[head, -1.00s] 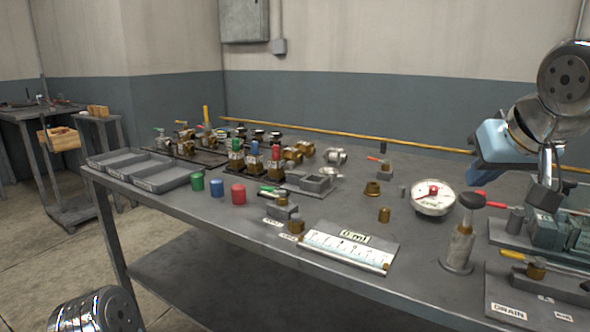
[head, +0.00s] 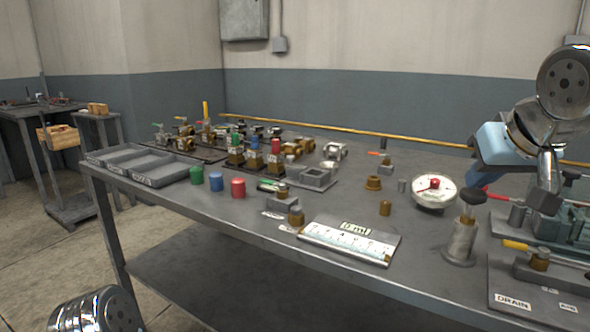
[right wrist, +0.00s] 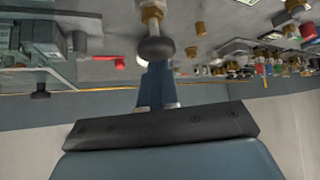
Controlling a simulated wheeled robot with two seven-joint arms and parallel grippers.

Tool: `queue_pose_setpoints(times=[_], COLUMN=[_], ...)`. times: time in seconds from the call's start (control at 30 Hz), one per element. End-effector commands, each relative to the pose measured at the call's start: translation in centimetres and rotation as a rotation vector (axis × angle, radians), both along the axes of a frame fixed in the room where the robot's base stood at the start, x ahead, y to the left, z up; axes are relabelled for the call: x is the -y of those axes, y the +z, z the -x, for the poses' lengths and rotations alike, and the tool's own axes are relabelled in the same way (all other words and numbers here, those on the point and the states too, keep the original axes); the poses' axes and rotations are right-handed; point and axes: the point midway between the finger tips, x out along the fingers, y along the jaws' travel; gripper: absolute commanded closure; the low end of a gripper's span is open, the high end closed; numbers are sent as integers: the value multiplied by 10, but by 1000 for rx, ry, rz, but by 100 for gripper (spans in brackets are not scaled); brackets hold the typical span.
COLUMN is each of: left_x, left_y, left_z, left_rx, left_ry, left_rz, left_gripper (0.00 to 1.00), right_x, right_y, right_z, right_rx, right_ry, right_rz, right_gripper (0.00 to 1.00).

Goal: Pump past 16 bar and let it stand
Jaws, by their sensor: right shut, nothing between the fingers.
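A round white gauge (head: 434,188) with a red centre lies on the bench; its reading is too small to make out. Right of it stands a grey cylinder with a black knob (head: 461,241). A green block assembly (head: 572,228) sits at the right edge, partly behind my right arm; a red lever (head: 497,196) shows beside it. The right wrist view shows a black knob (right wrist: 155,50) close ahead. My left gripper is out of view.
A scale plate (head: 350,240), colored caps (head: 238,188), grey trays (head: 165,174) and several valves fill the left and middle. Bare bench lies in front of the gauge.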

Motion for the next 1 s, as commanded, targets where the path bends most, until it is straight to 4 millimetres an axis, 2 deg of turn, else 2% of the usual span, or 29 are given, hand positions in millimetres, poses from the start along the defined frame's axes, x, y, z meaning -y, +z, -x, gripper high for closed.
queue_pose_setpoints(times=[0.37, 0.47, 0.9, 1.0], left_x=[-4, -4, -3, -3], left_y=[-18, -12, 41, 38], left_z=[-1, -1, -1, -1], left_rx=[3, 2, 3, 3], left_ry=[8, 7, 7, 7], left_rz=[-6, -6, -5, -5], left_gripper=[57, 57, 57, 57], right_x=[0, 0, 0, -1], right_y=[-23, -16, 37, 43], right_z=[0, 0, 0, -1], right_rx=[-4, -4, -3, -1], right_ry=[0, 0, 0, 1], right_rz=[0, 0, 0, 0], right_gripper=[100, 100, 100, 100])
